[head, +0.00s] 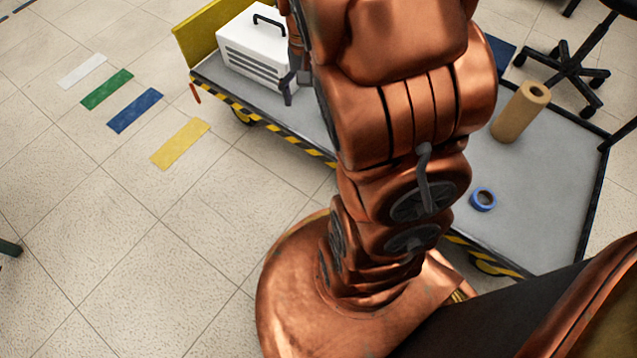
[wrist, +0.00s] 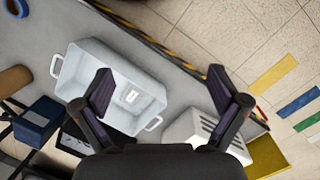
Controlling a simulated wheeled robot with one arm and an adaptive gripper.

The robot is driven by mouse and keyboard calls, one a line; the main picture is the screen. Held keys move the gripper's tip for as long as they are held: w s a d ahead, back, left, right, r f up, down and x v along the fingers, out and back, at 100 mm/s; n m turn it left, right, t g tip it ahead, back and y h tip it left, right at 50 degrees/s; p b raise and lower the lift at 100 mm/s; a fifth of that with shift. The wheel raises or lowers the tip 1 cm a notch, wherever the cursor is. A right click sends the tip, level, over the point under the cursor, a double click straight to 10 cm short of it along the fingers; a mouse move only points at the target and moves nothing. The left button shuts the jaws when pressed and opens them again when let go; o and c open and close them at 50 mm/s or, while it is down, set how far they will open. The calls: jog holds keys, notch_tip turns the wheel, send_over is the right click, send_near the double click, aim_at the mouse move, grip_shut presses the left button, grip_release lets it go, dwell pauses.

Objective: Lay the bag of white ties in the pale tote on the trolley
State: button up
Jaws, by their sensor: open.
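In the wrist view the pale tote (wrist: 83,62), a light grey open bin with a handle at each end, stands on the grey trolley deck (wrist: 190,92). A small white item with a dark mark (wrist: 131,97) lies flat on the tote's floor; I cannot tell whether it is the bag of white ties or a label. My gripper (wrist: 162,88) is open above the trolley, its fingers spread, the left one overlapping the tote's near side. In the head view my arm hides the tote.
A white vented case (head: 258,48) stands on the trolley's left end. A brown paper roll (head: 522,112) and a blue tape roll (head: 483,199) are on its right part. A dark blue box (wrist: 40,118) is beside the tote. An office chair (head: 570,70) is behind.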

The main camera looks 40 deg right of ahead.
jog(key=s+a+r+n, duration=0.1)
jog(key=s+a+n, duration=0.3)
jog(key=s, duration=0.5)
jog(key=s+a+r+n+g, duration=0.1)
jog(key=s+a+n, duration=0.2)
jog(key=s+a, duration=0.6)
jog(key=shift+s+r+n+g, duration=0.15)
jog(key=shift+r+n+g, duration=0.15)
jog(key=shift+r+n, duration=0.1)
notch_tip(320, 180, up, 39)
jog(key=w+t+p, duration=0.1)
jog(key=p, duration=3.6)
jog(key=shift+r+t, duration=0.15)
jog(key=shift+t, duration=0.25)
